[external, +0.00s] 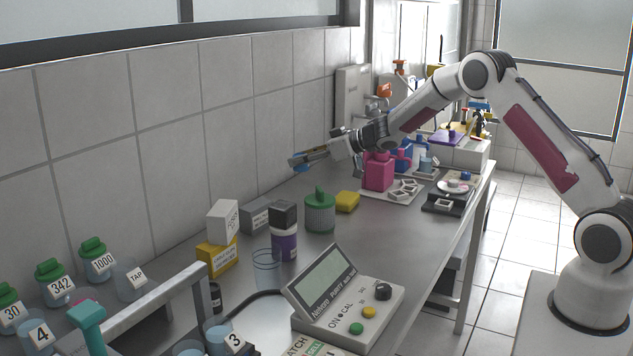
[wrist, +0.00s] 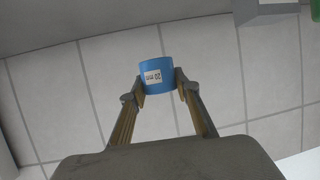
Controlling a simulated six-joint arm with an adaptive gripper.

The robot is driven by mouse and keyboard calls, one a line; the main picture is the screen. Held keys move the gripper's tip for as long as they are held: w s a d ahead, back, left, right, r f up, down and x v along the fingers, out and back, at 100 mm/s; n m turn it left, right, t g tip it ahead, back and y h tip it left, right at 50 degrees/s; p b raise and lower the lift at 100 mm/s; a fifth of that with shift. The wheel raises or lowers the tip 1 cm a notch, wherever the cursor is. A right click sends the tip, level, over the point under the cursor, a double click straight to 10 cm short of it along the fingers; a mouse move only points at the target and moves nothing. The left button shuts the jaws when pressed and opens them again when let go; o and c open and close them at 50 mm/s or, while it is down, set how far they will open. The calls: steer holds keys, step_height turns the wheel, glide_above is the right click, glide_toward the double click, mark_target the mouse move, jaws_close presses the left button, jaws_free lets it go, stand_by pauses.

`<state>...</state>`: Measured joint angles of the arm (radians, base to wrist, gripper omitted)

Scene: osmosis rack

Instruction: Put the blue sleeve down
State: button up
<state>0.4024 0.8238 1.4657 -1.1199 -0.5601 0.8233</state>
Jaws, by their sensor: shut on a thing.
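The blue sleeve (wrist: 155,72) is a short blue ring with a white "20 mm" label, seen in the wrist view. My gripper (wrist: 160,88) is shut on it, one fingertip on each side. In the external view my gripper (external: 300,161) is held out to the left, above the back of the bench near the tiled wall. There the sleeve is only a small blue patch at the fingertips. It is in the air, clear of the bench top.
The grey bench (external: 400,231) has bare room right of the green-lidded jar (external: 320,212) and yellow sponge (external: 347,201). A pink block (external: 378,171) stands near the arm. A meter (external: 345,300), purple-labelled bottle (external: 284,236) and boxes (external: 223,222) crowd the nearer part.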

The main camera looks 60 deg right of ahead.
steer(key=shift+s+a+n+y, duration=0.2)
steer(key=shift+a+n+y, duration=0.15)
steer(key=shift+a, duration=0.6)
steer(key=shift+f, duration=0.15)
glide_above(300, 205)
steer(key=shift+f, duration=3.05)
steer(key=shift+f, duration=0.1)
steer(key=shift+f, duration=1.75)
steer(key=shift+f, duration=0.2)
steer(key=o, duration=0.9)
